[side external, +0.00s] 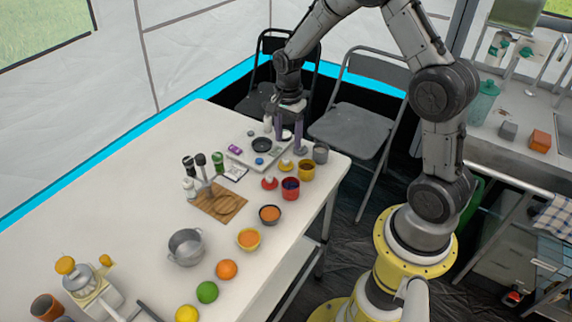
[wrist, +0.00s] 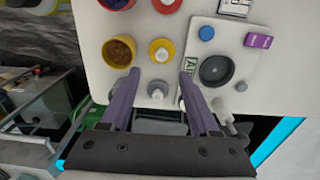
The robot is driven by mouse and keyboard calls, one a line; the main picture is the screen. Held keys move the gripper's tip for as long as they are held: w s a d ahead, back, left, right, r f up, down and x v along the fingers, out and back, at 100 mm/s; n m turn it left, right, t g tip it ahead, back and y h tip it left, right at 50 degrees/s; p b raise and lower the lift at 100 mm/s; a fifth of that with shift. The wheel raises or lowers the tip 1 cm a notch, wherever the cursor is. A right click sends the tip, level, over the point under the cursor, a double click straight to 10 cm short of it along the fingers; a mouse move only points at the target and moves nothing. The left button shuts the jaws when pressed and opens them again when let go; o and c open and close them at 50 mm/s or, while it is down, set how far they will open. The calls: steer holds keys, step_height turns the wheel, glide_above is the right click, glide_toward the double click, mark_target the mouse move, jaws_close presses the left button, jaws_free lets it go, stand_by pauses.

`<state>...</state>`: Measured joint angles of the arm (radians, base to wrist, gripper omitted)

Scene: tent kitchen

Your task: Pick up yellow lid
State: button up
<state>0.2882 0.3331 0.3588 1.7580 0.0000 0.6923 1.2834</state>
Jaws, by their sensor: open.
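The yellow lid (side external: 286,164) is a small yellow disc with a pale knob on top. It lies flat on the white table, between the red lid (side external: 269,183) and a grey lid. In the wrist view the yellow lid (wrist: 152,48) sits just beyond my fingertips, with nothing gripping it. My gripper (side external: 289,142) points down at the table's far right end; in the wrist view my gripper (wrist: 160,76) is open and empty. A grey lid (wrist: 157,92) with a pale knob shows between its fingers.
A yellow cup (wrist: 118,52) stands close to the yellow lid. A red cup (side external: 290,189) and a grey cup (side external: 320,154) are nearby. A white board with a dark round dish (wrist: 216,70) lies on the other side. A wooden board (side external: 230,210) is farther along the table.

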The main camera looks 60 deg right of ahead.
mark_target(286, 159)
steer(key=shift+w+a+f, duration=0.1)
steer(key=shift+a+f, duration=0.1)
steer(key=shift+f, duration=1.45)
steer(key=shift+a+f, duration=0.2)
steer(key=shift+f, duration=1.45)
steer(key=shift+c, duration=0.4)
jaws_close()
